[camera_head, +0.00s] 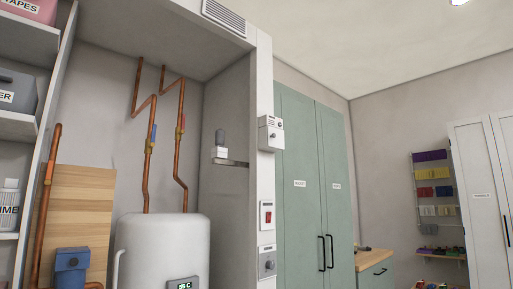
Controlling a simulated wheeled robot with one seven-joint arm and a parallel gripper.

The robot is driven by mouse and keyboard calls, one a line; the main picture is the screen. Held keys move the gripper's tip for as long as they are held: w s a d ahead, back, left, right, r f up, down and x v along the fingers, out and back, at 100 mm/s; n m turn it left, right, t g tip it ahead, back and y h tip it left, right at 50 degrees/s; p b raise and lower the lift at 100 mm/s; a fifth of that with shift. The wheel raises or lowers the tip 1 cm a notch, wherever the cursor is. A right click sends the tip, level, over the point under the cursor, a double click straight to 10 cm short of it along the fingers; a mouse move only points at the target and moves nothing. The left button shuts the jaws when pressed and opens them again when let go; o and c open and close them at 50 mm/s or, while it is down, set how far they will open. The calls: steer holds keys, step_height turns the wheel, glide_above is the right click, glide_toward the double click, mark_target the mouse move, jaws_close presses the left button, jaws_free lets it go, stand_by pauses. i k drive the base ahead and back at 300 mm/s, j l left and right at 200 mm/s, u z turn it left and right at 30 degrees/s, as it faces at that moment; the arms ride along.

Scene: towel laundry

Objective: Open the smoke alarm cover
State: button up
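I cannot clearly pick out the smoke alarm or its cover. A white box (271,134) with a small dark round part and a label is fixed high on the white post, and I cannot tell what it is. A bright round fitting (458,2) on the ceiling is cut by the top edge and looks like a lamp. My gripper is not in view.
A white tank (163,250) with copper pipes (148,150) stands in the alcove. A red switch (266,214) and a grey dial box (267,262) are on the post. Green cabinet doors (310,190) are shut. Shelves (15,125) stand at the left.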

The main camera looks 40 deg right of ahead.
mark_target(278, 137)
steer(key=i+z, duration=0.25)
steer(key=i, duration=0.25)
steer(key=i+j+z, duration=0.2)
steer(key=i, duration=0.25)
steer(key=i+j+z, duration=0.25)
steer(key=i, duration=0.25)
steer(key=l+z, duration=0.1)
steer(key=z, duration=0.9)
